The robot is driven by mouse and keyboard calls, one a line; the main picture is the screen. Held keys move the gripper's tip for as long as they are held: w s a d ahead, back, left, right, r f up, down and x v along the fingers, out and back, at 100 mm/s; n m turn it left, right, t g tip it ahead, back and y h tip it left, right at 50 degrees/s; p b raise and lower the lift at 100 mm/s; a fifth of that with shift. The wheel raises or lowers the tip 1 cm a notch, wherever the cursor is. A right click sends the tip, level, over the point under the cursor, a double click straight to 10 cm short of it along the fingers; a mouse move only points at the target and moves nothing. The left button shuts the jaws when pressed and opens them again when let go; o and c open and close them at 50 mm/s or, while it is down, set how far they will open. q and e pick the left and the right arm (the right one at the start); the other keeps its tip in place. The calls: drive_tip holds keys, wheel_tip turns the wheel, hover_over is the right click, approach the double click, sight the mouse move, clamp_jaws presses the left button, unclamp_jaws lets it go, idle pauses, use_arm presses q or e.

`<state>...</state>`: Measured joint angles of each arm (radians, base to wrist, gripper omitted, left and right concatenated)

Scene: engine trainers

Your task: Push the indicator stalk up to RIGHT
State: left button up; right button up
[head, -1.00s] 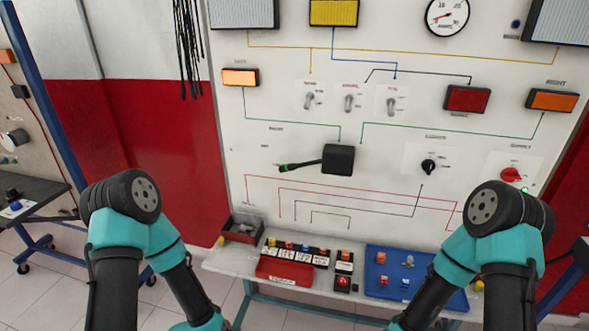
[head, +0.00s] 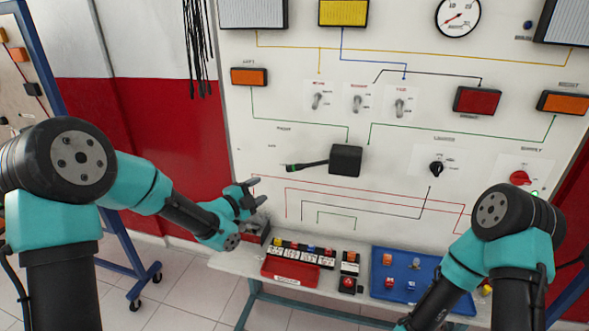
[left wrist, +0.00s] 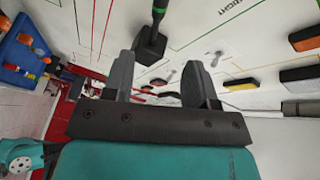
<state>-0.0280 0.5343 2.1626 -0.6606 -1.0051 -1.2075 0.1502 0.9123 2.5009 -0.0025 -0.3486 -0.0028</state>
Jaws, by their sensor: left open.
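The indicator stalk (head: 305,166) is a black lever with a green band near its tip. It sticks out to the left of its black housing (head: 346,160) on the white panel, tilted slightly down. My left gripper (head: 259,191) is open and empty, below and left of the stalk tip, apart from it. In the left wrist view, the stalk (left wrist: 158,13) and its housing (left wrist: 150,46) show beyond the open fingers (left wrist: 158,65). My right arm comes in at lower right; its gripper is out of frame.
The LEFT lamp (head: 249,76) and RIGHT lamp (head: 563,102) both look unlit. Switches (head: 358,103) and a rotary knob (head: 436,169) sit on the panel. Below, a shelf holds a red tray (head: 290,270) and a blue tray (head: 425,262). The panel around the stalk is clear.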

sight(292, 170)
idle(0.3)
use_arm(q)
drive_tip(key=x, duration=1.7)
drive_tip(key=shift+w+d, duration=0.1)
drive_tip(key=shift+w, duration=0.1)
clamp_jaws()
